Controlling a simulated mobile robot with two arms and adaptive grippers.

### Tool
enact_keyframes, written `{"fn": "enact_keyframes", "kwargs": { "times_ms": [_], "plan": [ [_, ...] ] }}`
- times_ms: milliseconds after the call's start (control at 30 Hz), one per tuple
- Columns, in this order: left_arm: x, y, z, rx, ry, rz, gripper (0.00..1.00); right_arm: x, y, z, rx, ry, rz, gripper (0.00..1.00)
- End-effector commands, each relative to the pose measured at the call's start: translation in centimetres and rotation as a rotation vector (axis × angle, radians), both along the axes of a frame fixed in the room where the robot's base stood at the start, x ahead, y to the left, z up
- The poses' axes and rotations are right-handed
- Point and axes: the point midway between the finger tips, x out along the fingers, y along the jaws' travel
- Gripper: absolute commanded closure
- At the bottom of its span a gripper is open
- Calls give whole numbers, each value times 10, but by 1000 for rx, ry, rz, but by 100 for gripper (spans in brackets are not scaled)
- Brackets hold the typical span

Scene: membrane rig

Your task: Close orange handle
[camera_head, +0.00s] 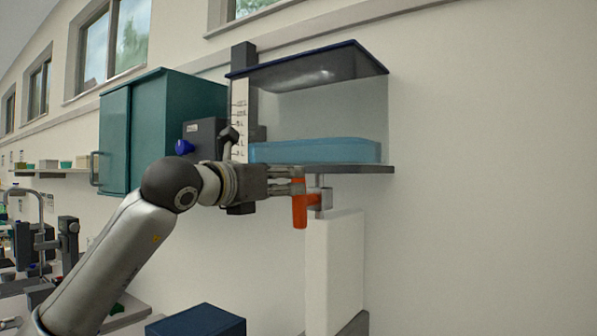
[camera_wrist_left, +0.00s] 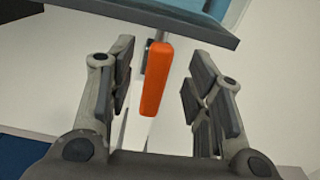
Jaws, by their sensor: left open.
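The orange handle (camera_head: 300,211) hangs below the shelf under the clear water tank, on a small grey valve (camera_head: 322,198) above a white column. It points downward in the head view. My left gripper (camera_head: 299,186) comes in from the left, close to the top of the handle. In the left wrist view the orange handle (camera_wrist_left: 157,78) stands between the two open fingers of my left gripper (camera_wrist_left: 158,92), with a gap on each side, nearer the left finger. No contact shows. My right gripper is not in either view.
The tank (camera_head: 315,152) with blue liquid sits on a grey shelf (camera_head: 350,169) just above the gripper. The white column (camera_head: 336,262) stands below. A teal cabinet (camera_head: 165,125) is on the wall at left. A blue box (camera_head: 197,322) is low in front. The right side is bare wall.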

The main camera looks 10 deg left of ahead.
Motion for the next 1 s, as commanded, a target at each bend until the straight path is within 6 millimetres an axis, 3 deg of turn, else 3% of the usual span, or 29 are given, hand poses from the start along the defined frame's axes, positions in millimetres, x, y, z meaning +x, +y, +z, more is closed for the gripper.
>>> {"fn": "enact_keyframes", "kwargs": {
  "times_ms": [33,300,700,1000],
  "plan": [
    [10,-5,4,0,5,-2,54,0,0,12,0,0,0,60],
    [45,-19,2,0,2,-2,54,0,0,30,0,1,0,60],
    [52,-22,-1,0,0,-2,54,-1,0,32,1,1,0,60],
    [52,-22,-1,0,0,-2,91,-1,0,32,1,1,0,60]
  ]
}}
